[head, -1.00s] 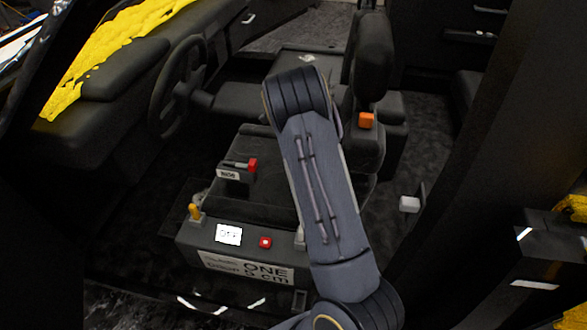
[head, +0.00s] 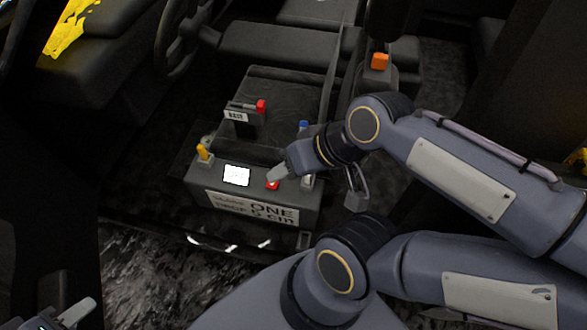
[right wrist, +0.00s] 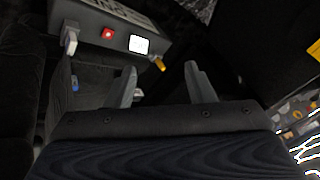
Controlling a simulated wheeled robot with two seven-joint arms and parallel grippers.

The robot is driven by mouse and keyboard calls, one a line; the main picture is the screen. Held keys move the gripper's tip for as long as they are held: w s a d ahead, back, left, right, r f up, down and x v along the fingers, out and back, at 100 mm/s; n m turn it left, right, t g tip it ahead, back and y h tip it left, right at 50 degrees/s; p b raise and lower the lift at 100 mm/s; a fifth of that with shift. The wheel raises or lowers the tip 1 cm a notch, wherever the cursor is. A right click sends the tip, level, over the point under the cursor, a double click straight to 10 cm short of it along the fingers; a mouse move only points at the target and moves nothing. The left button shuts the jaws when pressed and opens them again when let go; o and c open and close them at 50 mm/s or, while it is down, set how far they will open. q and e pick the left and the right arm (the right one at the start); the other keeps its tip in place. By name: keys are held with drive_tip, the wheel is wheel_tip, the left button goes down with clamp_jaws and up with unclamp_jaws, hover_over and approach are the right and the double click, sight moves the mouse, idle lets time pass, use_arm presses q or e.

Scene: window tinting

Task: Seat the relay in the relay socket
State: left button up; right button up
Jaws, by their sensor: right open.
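I cannot pick out the relay or its socket with certainty in either view. A dark control box (head: 262,208) with a large printed label stands low in the cab. It carries a lit white screen (head: 236,175) and a red button (head: 272,185). My right gripper (head: 280,174) is over the box, its grey fingertip partly covering the button. In the right wrist view my right gripper (right wrist: 164,88) is open, with nothing between its fingers. Only a grey fingertip of my left gripper (head: 76,312) shows at the bottom left; its jaw gap is unclear.
A yellow-topped lever (head: 203,152) stands at the box's left end. A small labelled block with a red tip (head: 261,106) and a blue-topped part (head: 303,126) are behind the box. A steering wheel (head: 170,45) and an orange part (head: 379,61) are farther back.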

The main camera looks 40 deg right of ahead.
drive_tip(key=m+g+h+b, duration=0.3)
drive_tip(key=m+h+b, duration=0.4)
drive_tip(key=b, duration=1)
approach(304, 124)
drive_tip(key=a+f, duration=0.1)
drive_tip(key=f, duration=0.1)
drive_tip(key=shift+m, duration=0.6)
drive_tip(key=d+f, duration=0.1)
drive_tip(key=w+f+b, duration=0.1)
drive_tip(key=f, duration=0.1)
drive_tip(key=w+d+f, duration=0.1)
drive_tip(key=shift+w+d+f, duration=0.1)
drive_tip(key=shift+d+f, duration=0.15)
drive_tip(key=shift+d, duration=0.05)
drive_tip(key=x, duration=0.1)
drive_tip(key=b+x, duration=0.1)
drive_tip(key=x, duration=0.1)
drive_tip(key=b+x, duration=0.1)
drive_tip(key=x, duration=0.1)
drive_tip(key=shift+s+d+f, duration=0.15)
drive_tip(key=shift+s+f, duration=0.05)
drive_tip(key=shift+s, duration=0.05)
drive_tip(key=shift+r+h, duration=0.1)
drive_tip(key=shift+h, duration=0.2)
clamp_jaws()
drive_tip(key=shift+r, duration=0.1)
